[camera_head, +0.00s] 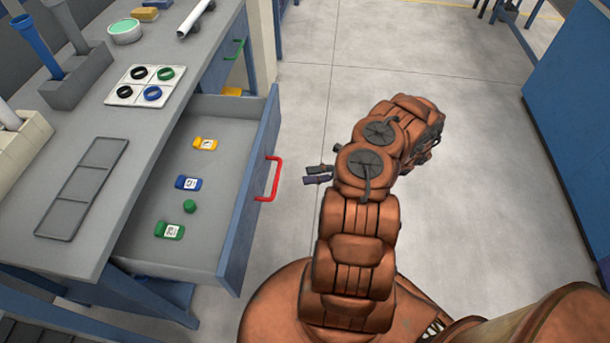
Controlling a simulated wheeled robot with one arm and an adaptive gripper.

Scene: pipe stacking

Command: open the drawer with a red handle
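The drawer (218,262) with the red handle (271,180) stands pulled out from the grey workbench, and its inside is visible. In it lie a yellow item (205,144), a blue item (188,183), a green item (169,230) and a small green round piece (190,206). My gripper (310,175) is to the right of the red handle, with a gap between them, and points left toward it. Its two small dark fingers show side by side, and nothing is seen between them. How far apart they are is hard to judge at this size.
A second drawer with a green handle (238,49) is farther back. A blue cabinet (575,90) stands right. The floor (470,180) between is clear.

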